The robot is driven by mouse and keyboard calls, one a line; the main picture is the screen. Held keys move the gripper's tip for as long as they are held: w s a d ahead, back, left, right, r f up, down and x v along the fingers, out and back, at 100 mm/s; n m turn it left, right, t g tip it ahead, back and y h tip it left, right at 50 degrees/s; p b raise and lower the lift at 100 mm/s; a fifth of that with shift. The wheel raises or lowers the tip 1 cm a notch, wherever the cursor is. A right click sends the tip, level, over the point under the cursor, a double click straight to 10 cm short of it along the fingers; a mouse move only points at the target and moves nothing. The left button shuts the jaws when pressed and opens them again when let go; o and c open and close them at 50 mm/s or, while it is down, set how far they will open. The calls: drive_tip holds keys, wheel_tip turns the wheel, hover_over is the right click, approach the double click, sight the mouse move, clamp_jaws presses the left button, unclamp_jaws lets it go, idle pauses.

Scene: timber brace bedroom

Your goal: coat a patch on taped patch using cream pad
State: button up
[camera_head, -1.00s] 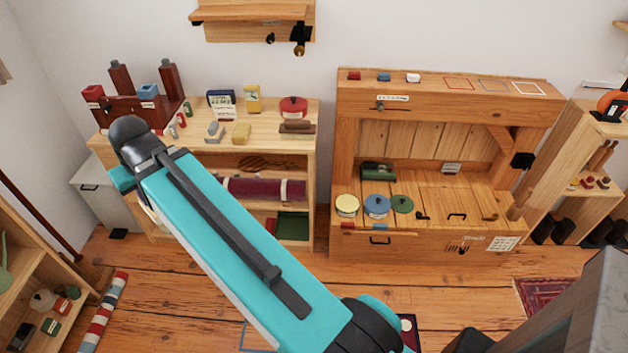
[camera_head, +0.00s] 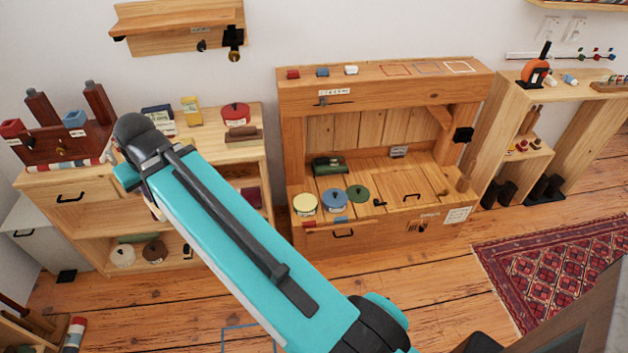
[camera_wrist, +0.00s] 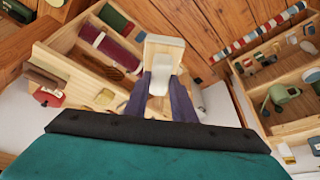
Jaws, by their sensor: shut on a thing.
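In the wrist view my gripper (camera_wrist: 160,98) is shut on a pale cream pad (camera_wrist: 163,52) with a light block-shaped grip. The pad is held clear in front of the fingers. In the head view my arm hides the fingers and the pad. Three taped outlines lie on the timber bench's top ledge: red (camera_head: 396,70), grey-blue (camera_head: 427,68) and white (camera_head: 459,66). A blue taped outline (camera_head: 249,327) lies on the floor, partly behind my arm. I cannot tell which outline is the task's patch. No coating is visible inside the ledge outlines.
The timber bench (camera_head: 385,97) carries cream (camera_head: 305,203), blue (camera_head: 334,200) and green (camera_head: 358,194) round tins. Small red, blue and white blocks sit on its ledge. A shelf unit (camera_head: 65,192) stands left, another right. Floor in front of the bench is clear, with a rug (camera_head: 560,255) at right.

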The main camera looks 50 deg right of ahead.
drive_tip(key=shift+w+d+f, duration=0.1)
drive_tip(key=shift+d, duration=0.15)
drive_tip(key=shift+a, duration=0.15)
